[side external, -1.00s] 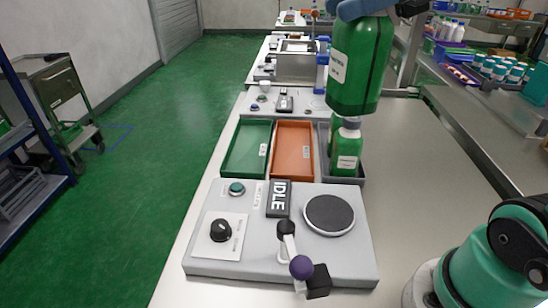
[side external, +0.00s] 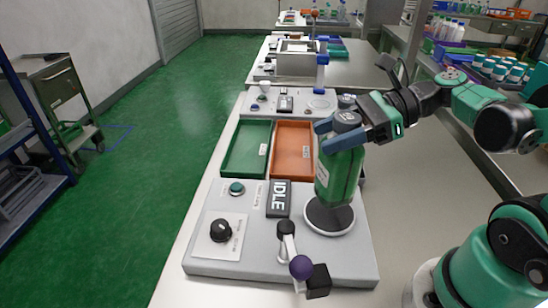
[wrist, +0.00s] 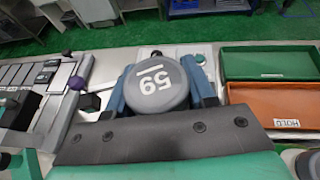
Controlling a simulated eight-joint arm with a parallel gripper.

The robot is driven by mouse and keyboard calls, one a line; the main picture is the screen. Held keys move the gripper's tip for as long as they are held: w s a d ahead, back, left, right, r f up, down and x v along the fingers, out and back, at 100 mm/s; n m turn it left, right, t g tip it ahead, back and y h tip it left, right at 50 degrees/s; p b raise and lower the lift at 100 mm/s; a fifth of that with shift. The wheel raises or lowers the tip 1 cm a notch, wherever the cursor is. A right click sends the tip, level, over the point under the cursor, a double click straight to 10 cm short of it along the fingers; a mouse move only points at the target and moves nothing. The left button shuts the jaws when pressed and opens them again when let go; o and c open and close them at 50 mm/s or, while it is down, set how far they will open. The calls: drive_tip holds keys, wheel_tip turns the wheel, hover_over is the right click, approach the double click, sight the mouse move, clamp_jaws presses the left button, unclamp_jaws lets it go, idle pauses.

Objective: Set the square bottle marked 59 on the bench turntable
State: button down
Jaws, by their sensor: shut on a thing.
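The square green bottle (side external: 338,176) is in my gripper (side external: 338,124), held by its upper end just under the grey cap. In the wrist view its grey cap (wrist: 157,86) reads 59 and sits between my two blue fingers. The bottle is slightly tilted and hangs over the dark round turntable (side external: 330,213) on the grey bench panel. Its base is close above the disc; I cannot tell whether it touches. The turntable is hidden under the bottle in the wrist view.
A green tray (side external: 246,150) and an orange tray (side external: 293,150) lie behind the panel. A grey tray to their right is mostly hidden by the bottle. A purple-knobbed lever (side external: 301,267), a black dial (side external: 221,230) and an IDLE display (side external: 279,198) are on the panel.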

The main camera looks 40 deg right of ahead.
sight(322, 158)
drive_tip(key=shift+f, duration=1.95)
drive_tip(key=shift+c, duration=1.5)
unclamp_jaws()
drive_tip(key=shift+r, duration=0.2)
drive_tip(key=v, duration=0.7)
drive_tip(key=shift+s+d, duration=0.15)
drive_tip(key=shift+s, duration=0.05)
